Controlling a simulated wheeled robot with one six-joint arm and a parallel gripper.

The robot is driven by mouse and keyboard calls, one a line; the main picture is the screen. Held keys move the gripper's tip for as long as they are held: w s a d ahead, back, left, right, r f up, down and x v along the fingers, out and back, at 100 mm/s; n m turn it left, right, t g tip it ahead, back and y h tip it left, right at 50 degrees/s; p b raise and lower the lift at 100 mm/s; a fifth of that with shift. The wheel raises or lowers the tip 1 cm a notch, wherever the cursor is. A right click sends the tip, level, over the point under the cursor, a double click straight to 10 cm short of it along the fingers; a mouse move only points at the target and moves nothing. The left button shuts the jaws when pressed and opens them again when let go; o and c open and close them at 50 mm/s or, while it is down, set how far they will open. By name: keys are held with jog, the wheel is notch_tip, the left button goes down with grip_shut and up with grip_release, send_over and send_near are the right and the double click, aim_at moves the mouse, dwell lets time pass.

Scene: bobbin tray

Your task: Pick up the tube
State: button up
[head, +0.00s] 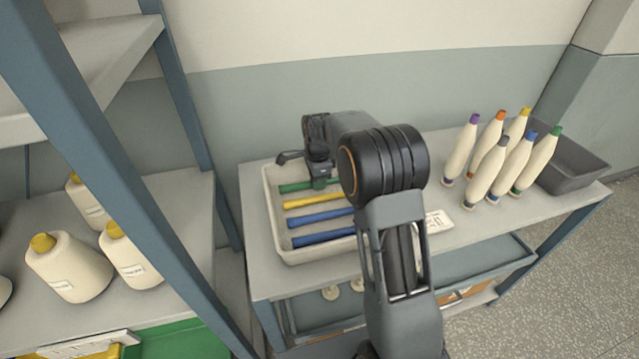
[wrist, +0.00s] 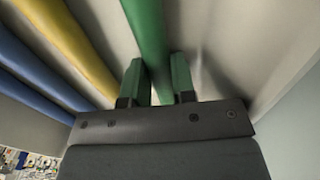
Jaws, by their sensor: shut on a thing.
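Several coloured tubes lie side by side in a white tray (head: 264,205) on the table. The green tube (head: 297,187) is the farthest back, then a yellow tube (head: 305,201) and two blue tubes (head: 322,218). My gripper (head: 319,183) is over the green tube at the tray's back. In the wrist view my gripper (wrist: 157,80) has its two green-padded fingers on either side of the green tube (wrist: 146,35), shut on it. The tube seems still low in the tray; I cannot tell whether it is lifted. My arm hides the tray's right part.
Several cream bobbins with coloured tips (head: 500,160) stand on the table's right, beside a dark grey bin (head: 575,165). A white label card (head: 438,221) lies right of my arm. A blue-framed shelf (head: 150,215) with yarn cones (head: 70,265) stands at left.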

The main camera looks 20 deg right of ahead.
grip_shut()
jog(key=shift+r, duration=0.15)
